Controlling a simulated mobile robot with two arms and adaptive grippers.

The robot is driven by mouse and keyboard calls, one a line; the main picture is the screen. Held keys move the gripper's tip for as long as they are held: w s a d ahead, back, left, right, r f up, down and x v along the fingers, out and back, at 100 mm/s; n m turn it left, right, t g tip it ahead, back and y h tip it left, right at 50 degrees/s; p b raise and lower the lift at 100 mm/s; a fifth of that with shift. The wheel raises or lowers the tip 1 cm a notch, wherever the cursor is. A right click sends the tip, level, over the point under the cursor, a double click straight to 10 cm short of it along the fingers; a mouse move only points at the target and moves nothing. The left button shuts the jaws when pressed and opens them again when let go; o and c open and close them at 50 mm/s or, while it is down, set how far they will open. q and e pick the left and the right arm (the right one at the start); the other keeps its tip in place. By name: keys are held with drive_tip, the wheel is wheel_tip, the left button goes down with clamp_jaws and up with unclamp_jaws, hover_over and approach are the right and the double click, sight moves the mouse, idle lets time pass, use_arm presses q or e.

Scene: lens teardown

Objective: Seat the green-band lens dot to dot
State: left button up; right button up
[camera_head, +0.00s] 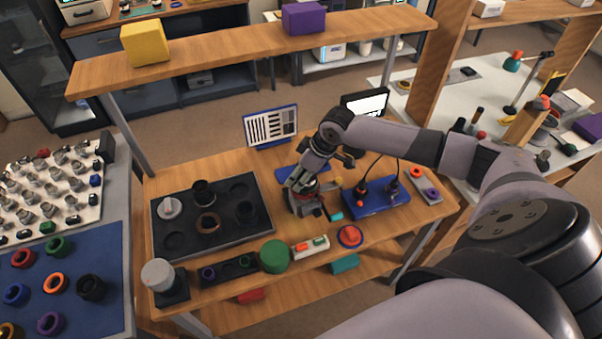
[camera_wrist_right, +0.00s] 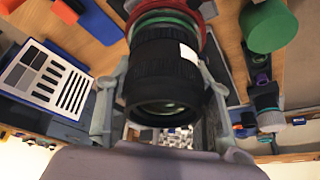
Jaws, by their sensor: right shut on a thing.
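My right gripper (camera_head: 306,196) is at the middle of the wooden table, pointing down. In the right wrist view its two fingers (camera_wrist_right: 163,84) are shut on either side of a black ribbed lens barrel (camera_wrist_right: 165,65). The barrel has a white patch on its side and a green band (camera_wrist_right: 165,17) near its far end. A red ring (camera_wrist_right: 207,9) shows around that far end; I cannot tell whether the two are fully joined. In the head view the gripper hides most of the lens. No alignment dots can be made out. My left gripper is not in view.
A dark tray (camera_head: 255,236) with round recesses holds rings and a grey knob (camera_head: 170,207) to the left. A green cylinder (camera_head: 274,256) and a red button (camera_head: 350,236) are in front. A blue stand (camera_head: 376,207) is at right; a test chart (camera_head: 270,124) stands behind.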

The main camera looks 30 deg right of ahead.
drive_tip(key=shift+s+f, duration=0.25)
drive_tip(key=shift+f, duration=0.15)
drive_tip(key=o, duration=1.2)
drive_tip(key=shift+c, duration=0.2)
drive_tip(key=o, duration=0.5)
drive_tip(key=shift+w, duration=0.25)
drive_tip(key=shift+r, duration=0.1)
drive_tip(key=v, duration=1.2)
drive_tip(key=shift+w, duration=0.1)
